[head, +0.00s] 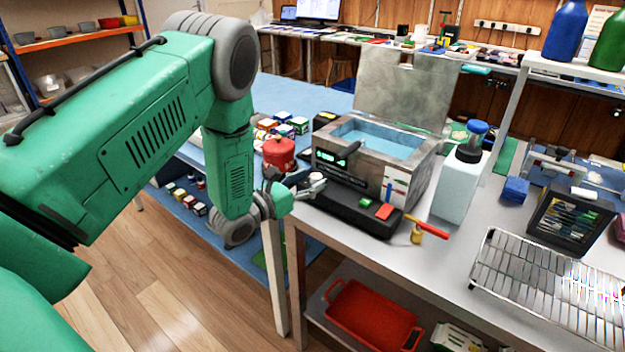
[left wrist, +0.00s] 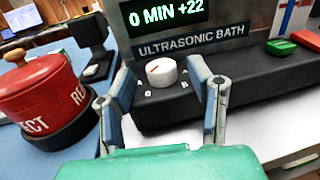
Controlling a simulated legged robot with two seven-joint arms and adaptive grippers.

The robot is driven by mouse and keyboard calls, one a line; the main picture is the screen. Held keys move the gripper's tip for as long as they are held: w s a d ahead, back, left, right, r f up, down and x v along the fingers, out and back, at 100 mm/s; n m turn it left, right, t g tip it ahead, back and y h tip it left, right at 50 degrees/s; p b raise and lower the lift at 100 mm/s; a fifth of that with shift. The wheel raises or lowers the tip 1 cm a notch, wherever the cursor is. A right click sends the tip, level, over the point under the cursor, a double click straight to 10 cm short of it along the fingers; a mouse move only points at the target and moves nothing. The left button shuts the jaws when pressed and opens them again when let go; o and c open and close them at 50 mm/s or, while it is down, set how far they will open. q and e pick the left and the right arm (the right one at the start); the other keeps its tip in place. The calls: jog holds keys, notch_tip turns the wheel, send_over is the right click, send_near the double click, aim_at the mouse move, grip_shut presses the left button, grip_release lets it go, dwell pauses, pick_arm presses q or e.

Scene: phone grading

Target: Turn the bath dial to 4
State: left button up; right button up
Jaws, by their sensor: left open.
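The ultrasonic bath (head: 402,178) is a metal tank of blue liquid with its lid raised, standing at the front of the grey bench. Its front shows in the left wrist view, with the label "ULTRASONIC BATH" (left wrist: 190,43) and a green display (left wrist: 165,12) reading "0 MIN +22". Below the label is the white dial (left wrist: 163,73) with a red mark; the small marks around it are too blurred to read. My left gripper (left wrist: 166,90) is open, with one finger on each side of the dial and apart from it. In the head view the left gripper (head: 305,186) is at the bath's front left.
Green (left wrist: 280,47) and red (left wrist: 306,40) blocks sit on the bath's base at right. A white bottle (head: 458,187) and a wire rack (head: 540,280) stand further right.

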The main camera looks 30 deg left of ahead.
pick_arm(q)
jog(key=shift+w+d, duration=0.15)
jog(key=shift+w, duration=0.45)
grip_shut()
jog(key=m+g+h+b, duration=0.1)
jog(key=h, duration=0.1)
jog(key=m+g+h+b, duration=0.1)
jog(key=m+h, duration=0.1)
jog(key=m+g+h+b, duration=0.1)
jog(key=m+h+b, duration=0.1)
jog(key=h, duration=0.1)
jog(key=shift+w+a+f, duration=0.15)
jog(key=shift+a+f, duration=0.05)
jog(key=shift+a, duration=0.05)
jog(key=m+g+h+b, duration=0.1)
jog(key=g, duration=0.1)
jog(key=m+g+h+b, duration=0.2)
jog(key=shift+w+a+r+h, duration=0.1)
jog(key=shift+w+a+h, duration=0.05)
jog(key=shift+h, duration=0.15)
jog(key=shift+r+m+g+h+b, duration=0.1)
jog(key=shift+m+g+h+b, duration=0.3)
jog(key=shift+m+g+b, duration=0.3)
